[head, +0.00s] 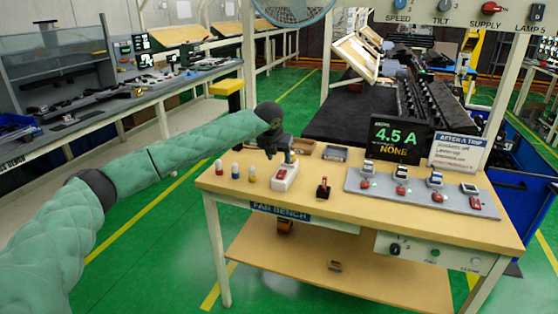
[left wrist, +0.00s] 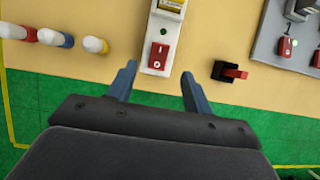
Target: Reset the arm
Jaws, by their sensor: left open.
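My left gripper (head: 279,154) is above the left part of the workbench, over a white switch box (head: 286,178). In the left wrist view the gripper (left wrist: 159,76) is open, with nothing between its fingers. The white box (left wrist: 155,70) and its red rocker switch (left wrist: 159,56) lie just beyond and between the fingertips in that view. The gripper hides part of the box in the head view. A small black block with a red handle (head: 323,189) stands to the right of the box; it also shows in the left wrist view (left wrist: 232,73). My right gripper is not in view.
Several capped cylinders (head: 235,171) stand left of the box. A grey panel (head: 385,190) with several switch units lies at right. Behind it stand a display (head: 398,139) reading 4.5 A, NONE, and an "AFTER A TRIP" sign (head: 458,151). Small trays (head: 334,153) lie behind the box.

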